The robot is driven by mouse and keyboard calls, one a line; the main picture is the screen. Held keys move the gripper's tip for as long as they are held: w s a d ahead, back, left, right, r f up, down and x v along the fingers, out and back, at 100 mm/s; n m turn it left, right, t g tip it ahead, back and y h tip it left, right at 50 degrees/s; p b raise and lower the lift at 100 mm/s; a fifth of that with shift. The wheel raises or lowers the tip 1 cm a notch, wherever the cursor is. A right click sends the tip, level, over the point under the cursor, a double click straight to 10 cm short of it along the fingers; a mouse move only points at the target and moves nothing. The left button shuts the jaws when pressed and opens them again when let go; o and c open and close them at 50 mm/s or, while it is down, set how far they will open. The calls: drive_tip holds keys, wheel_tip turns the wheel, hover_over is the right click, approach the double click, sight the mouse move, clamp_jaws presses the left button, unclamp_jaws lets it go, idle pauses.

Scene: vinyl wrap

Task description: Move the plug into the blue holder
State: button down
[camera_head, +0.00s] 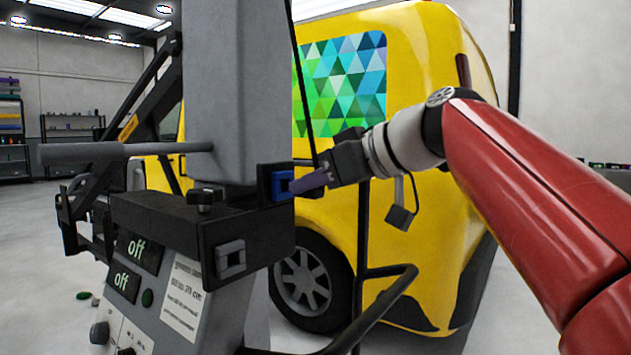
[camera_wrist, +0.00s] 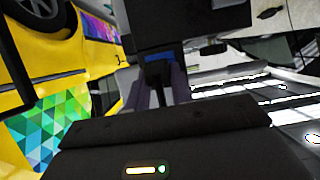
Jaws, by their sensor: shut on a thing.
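The blue holder (camera_head: 283,185) is a small blue block on the right end of the black housing of the machine. It shows as a blue strip in the wrist view (camera_wrist: 160,57). My gripper (camera_head: 300,183) comes in from the right, with its purple-grey fingertips at the holder. In the wrist view, my fingers (camera_wrist: 163,82) close around a dark piece, which appears to be the plug (camera_wrist: 158,84), lined up with the blue strip. The plug is mostly hidden by the fingers. I cannot tell how deep it sits in the holder.
The grey machine (camera_head: 235,90) with a black housing (camera_head: 155,218) stands at left. A grey bar (camera_head: 125,150) juts left from it. A grey socket-like fitting (camera_head: 230,258) is on the housing's front. A black tube frame (camera_head: 362,270) and yellow van (camera_head: 430,270) are close behind.

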drive_tip(key=shift+w+a+r, duration=0.1)
drive_tip(key=shift+w+a, duration=0.65)
drive_tip(key=shift+a, duration=0.15)
idle(2.4)
drive_tip(key=c, duration=1.1)
unclamp_jaws()
drive_tip(key=shift+c, duration=0.2)
drive_tip(key=v, duration=0.7)
drive_tip(key=s+d+f+m+g+h, duration=0.1)
drive_tip(key=s+d+f+m+h, duration=0.2)
drive_tip(key=f, duration=1)
drive_tip(key=s+d+f+m+h, duration=0.4)
drive_tip(key=s+f, duration=0.4)
drive_tip(key=f, duration=0.5)
drive_tip(key=s+d+f+m+g+h, duration=0.1)
drive_tip(key=s+d+f+m+h, duration=0.2)
drive_tip(key=f, duration=1.1)
drive_tip(key=s, duration=0.3)
drive_tip(key=shift+s+d+g+h, duration=0.25)
drive_tip(key=shift+s+g+h, duration=0.05)
drive_tip(key=shift+s, duration=0.1)
